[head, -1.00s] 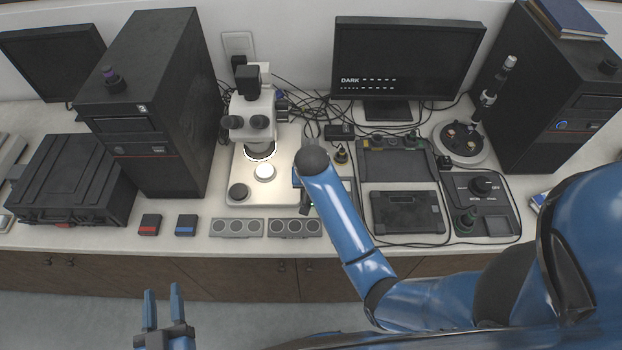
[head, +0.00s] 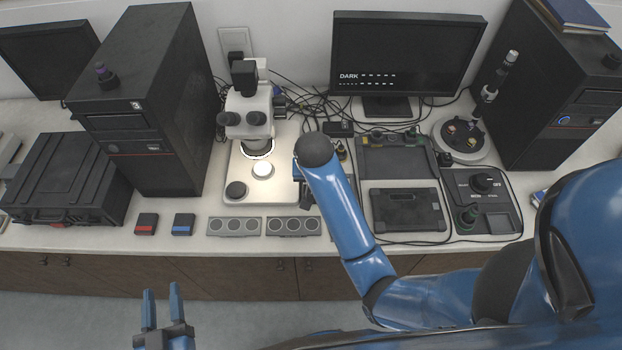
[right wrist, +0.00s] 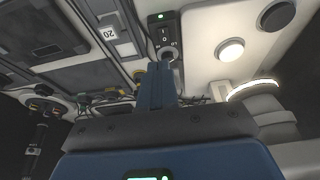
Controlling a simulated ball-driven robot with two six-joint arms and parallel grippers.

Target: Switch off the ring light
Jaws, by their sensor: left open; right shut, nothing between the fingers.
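The ring light (head: 257,149) glows white under the microscope head (head: 250,103). It also shows lit in the right wrist view (right wrist: 252,88). There, a dark switch box (right wrist: 163,34) with a green lit lamp and on/off markings lies just beyond my right gripper (right wrist: 163,68). That gripper is shut and empty, its fingertips close to the box's near end; I cannot tell whether they touch. In the head view my right forearm largely hides this spot. My left gripper (head: 162,294) is open and empty, low in front of the bench.
A monitor (head: 405,55) reading DARK stands at the back. A black computer tower (head: 150,100) and a case (head: 68,178) are at the left. Grey trays (head: 235,226) and small boxes (head: 183,224) line the front edge. Cables run behind the microscope.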

